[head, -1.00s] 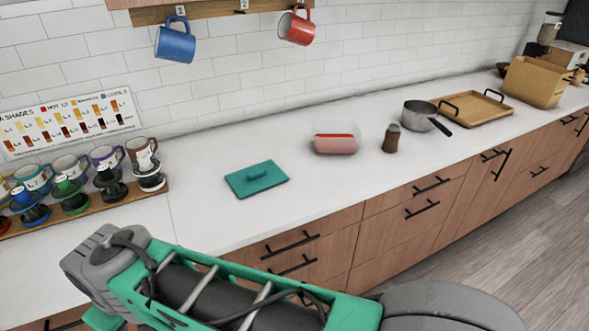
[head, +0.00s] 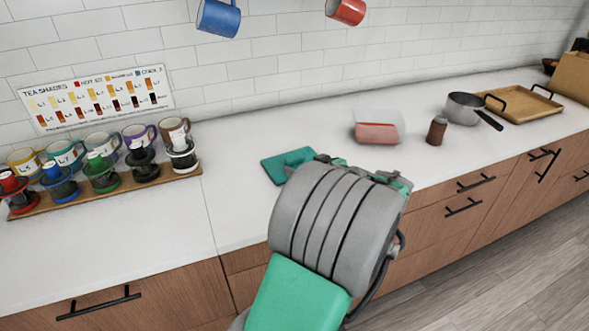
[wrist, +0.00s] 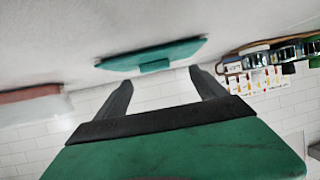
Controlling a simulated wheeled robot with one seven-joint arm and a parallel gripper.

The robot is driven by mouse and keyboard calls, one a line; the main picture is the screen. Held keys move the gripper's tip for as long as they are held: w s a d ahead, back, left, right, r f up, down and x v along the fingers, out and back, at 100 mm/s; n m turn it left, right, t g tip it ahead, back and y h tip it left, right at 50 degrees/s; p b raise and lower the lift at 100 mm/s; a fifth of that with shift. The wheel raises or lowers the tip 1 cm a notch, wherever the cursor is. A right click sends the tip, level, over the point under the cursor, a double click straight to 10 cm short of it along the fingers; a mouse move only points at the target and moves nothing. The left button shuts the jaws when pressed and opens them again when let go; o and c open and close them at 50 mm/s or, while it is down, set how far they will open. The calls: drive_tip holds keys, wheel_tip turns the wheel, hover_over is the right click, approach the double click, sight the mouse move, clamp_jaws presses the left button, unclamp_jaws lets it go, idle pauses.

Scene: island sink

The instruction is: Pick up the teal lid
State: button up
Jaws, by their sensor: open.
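The teal lid (head: 275,168) lies flat on the white counter in the head view, partly hidden by my arm. Its raised handle is at its top. In the wrist view the teal lid (wrist: 182,50) shows ahead of my gripper (wrist: 158,78), with its handle towards me. The two dark fingers are apart, with nothing between them, and the lid is beyond their tips. In the head view my arm covers the gripper.
A clear container with red contents (head: 377,132) and a brown shaker (head: 437,130) stand right of the lid. Farther right are a saucepan (head: 466,107) and a wooden tray (head: 525,105). A mug rack (head: 110,195) stands left. Mugs hang above.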

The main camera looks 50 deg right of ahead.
sight(295, 159)
drive_tip(key=shift+s+d, duration=0.55)
drive_tip(key=shift+d, duration=0.15)
drive_tip(key=x, duration=0.2)
drive_tip(key=p+x, duration=0.1)
drive_tip(key=x, duration=0.4)
drive_tip(key=shift+w+a+r+p, duration=0.2)
drive_tip(key=shift+w+p, duration=0.15)
drive_tip(key=shift+w, duration=0.15)
drive_tip(key=shift+c, duration=0.2)
drive_tip(key=c, duration=1.4)
